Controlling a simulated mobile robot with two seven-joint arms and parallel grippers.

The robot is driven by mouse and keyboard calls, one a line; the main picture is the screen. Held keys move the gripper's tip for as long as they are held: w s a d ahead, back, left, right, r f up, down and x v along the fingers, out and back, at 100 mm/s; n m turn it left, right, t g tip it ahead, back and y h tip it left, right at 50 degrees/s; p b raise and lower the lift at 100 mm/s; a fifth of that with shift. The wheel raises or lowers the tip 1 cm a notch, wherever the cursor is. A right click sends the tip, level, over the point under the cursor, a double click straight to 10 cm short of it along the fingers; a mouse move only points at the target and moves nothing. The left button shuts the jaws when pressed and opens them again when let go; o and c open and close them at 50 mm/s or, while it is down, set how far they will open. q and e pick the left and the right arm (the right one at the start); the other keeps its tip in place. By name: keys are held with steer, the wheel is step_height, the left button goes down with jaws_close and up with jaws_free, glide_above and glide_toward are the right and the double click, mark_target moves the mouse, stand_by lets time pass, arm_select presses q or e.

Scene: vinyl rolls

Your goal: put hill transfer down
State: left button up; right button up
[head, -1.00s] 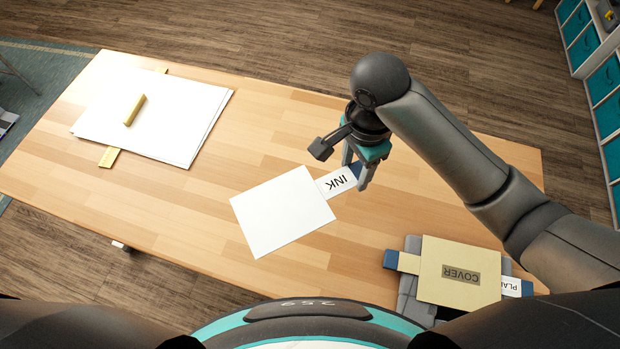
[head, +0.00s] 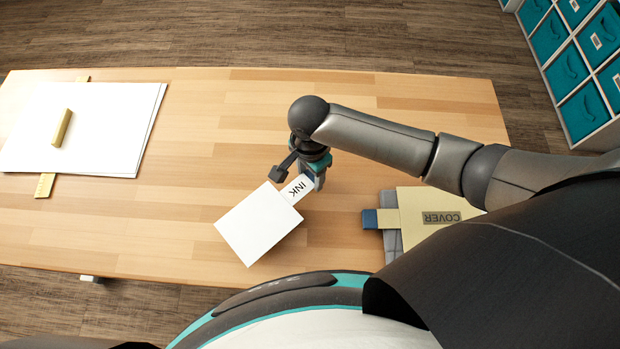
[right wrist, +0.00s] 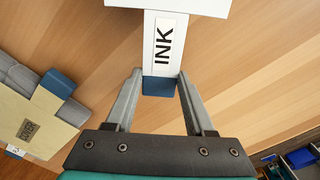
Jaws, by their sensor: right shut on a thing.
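A white sheet (head: 255,228) has a white tab marked INK (head: 297,189) with a dark blue end. My right gripper (head: 314,178) is shut on the tab's blue end. In the right wrist view, the blue end (right wrist: 160,86) sits between the fingertips, with the INK label (right wrist: 165,43) beyond it. The sheet is over the middle of the table (head: 220,110); a faint shadow lies by its edge, and its height is hard to tell. No print shows on the sheet's visible face. My left gripper is not in view.
A stack of large white sheets (head: 110,125) with a yellow bar (head: 62,127) lies at the left. A tan COVER sheet (head: 425,205) lies on a grey holder (head: 390,243) at the right, partly hidden by my arm. Bare table lies between them.

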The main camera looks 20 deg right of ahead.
steer(key=shift+f, duration=1.25)
steer(key=shift+f, duration=0.2)
steer(key=o, duration=1.3)
steer(key=shift+r, duration=0.15)
step_height(320, 180, up, 12)
steer(key=p, duration=0.3)
